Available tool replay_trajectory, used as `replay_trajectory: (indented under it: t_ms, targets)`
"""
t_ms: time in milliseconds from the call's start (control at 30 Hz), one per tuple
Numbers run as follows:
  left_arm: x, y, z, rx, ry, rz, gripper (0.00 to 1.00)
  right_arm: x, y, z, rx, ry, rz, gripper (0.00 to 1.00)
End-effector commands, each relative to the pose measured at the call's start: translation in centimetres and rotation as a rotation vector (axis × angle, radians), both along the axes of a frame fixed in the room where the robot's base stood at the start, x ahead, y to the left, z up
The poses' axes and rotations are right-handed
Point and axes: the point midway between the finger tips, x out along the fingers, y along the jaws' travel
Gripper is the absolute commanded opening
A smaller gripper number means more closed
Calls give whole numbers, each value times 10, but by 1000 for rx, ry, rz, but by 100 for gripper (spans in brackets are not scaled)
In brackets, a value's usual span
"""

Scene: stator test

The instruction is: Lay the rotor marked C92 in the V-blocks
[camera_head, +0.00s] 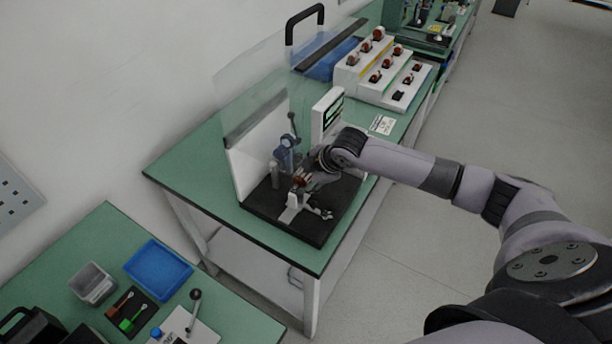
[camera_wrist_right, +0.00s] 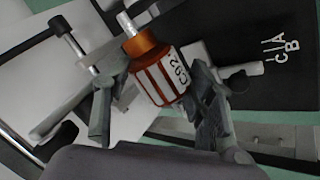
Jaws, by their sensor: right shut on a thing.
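The orange-brown rotor (camera_wrist_right: 150,74) marked C92 sits tilted between the two fingers of my right gripper (camera_wrist_right: 155,98) in the right wrist view. The gripper is shut on its body, and a silvery shaft end sticks out at the top. In the head view my right gripper (camera_head: 306,180) is over the black base of the test fixture (camera_head: 262,208), with a little of the rotor's red showing. A white block-like support (camera_head: 292,200) stands just below it. The V-blocks are partly hidden by the gripper, so I cannot tell whether the rotor touches them. My left gripper is not in view.
A clear raised guard (camera_head: 258,85) and a small display (camera_head: 328,112) are close around the fixture. A white stepped rack (camera_head: 372,72) holds several other rotors farther back. A blue tray (camera_head: 157,270) and a grey bin (camera_head: 93,284) are on the near left bench.

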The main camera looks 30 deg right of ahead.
Motion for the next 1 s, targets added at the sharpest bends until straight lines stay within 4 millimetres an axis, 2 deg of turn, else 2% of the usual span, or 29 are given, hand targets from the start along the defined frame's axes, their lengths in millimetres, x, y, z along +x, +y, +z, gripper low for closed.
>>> replay_trajectory:
  t_ms: [33, 167, 200, 533, 733, 867, 1000]
  targets:
    - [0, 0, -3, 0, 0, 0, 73, -24, 6, -35, -11, 80, 15, 0]
    - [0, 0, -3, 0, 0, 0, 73, -24, 6, -35, -12, 80, 16, 0]
    - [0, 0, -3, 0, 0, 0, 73, -24, 6, -35, -12, 80, 16, 52]
    - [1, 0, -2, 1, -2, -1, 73, -24, 6, -34, -11, 80, 17, 74]
    - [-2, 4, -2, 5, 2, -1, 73, -27, 5, -32, -13, 82, 16, 75]
    - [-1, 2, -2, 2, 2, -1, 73, -32, 2, -18, -13, 77, 17, 75]
    - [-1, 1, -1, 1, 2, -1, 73, -41, -4, 11, -13, 62, 15, 75]
